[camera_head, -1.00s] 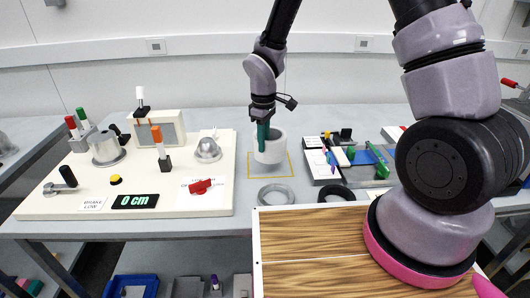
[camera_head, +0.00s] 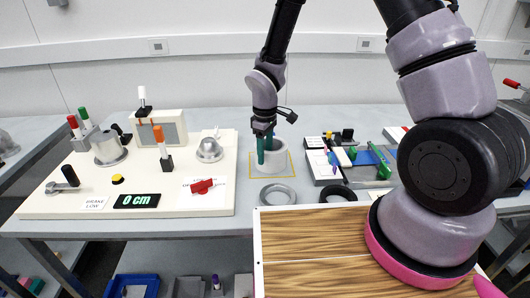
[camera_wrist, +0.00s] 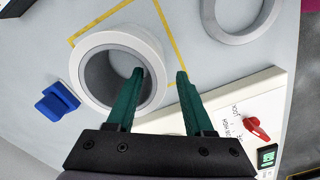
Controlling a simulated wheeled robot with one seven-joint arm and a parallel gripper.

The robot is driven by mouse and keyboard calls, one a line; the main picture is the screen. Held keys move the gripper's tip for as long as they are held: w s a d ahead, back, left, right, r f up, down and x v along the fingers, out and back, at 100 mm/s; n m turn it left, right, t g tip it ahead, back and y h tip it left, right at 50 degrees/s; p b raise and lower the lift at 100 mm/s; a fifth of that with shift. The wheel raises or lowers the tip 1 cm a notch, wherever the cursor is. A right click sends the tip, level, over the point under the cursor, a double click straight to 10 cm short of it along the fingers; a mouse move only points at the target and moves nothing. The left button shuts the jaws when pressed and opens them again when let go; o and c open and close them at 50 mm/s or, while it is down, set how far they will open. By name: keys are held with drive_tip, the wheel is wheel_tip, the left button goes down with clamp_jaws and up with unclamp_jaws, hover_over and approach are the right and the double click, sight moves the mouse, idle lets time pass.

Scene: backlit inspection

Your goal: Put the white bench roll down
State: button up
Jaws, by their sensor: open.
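The white bench roll (camera_head: 274,167) is a short, wide ring with an open middle. It sits upright on the grey bench at the yellow outline (camera_head: 289,172). In the wrist view the roll (camera_wrist: 112,40) covers part of the outline, so I cannot tell if it is wholly inside. My gripper (camera_head: 265,148) is at the roll, pointing down, with its green fingers apart. In the wrist view one finger of my gripper (camera_wrist: 160,74) overlaps the roll's hole and the other is outside its wall, with a gap between finger and wall.
A grey ring (camera_head: 277,194) and a black ring (camera_head: 338,193) lie in front. A cream panel (camera_head: 60,206) with levers and a display is at the left. An organiser tray (camera_head: 325,172) with small tools stands at the right. A blue object (camera_wrist: 57,102) lies beside the roll.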

drive_tip(key=shift+r, duration=0.1)
drive_tip(key=d+r+m+t, duration=0.1)
drive_tip(key=d+r+m, duration=0.15)
drive_tip(key=r, duration=0.75)
drive_tip(key=d+r+m, duration=0.1)
drive_tip(key=d+r, duration=0.2)
drive_tip(key=r, duration=0.7)
drive_tip(key=s+d+r+m+t+y, duration=0.1)
drive_tip(key=s+d+r+m+t, duration=0.2)
drive_tip(key=s+d+r+m, duration=0.3)
drive_tip(key=s+d+r+m+t+y, duration=0.1)
drive_tip(key=s+d+r+m+t, duration=0.2)
drive_tip(key=r, duration=0.9)
drive_tip(key=s+d+m, duration=0.3)
drive_tip(key=s+d, duration=0.2)
drive_tip(key=d, duration=0.1)
drive_tip(key=shift+r, duration=0.3)
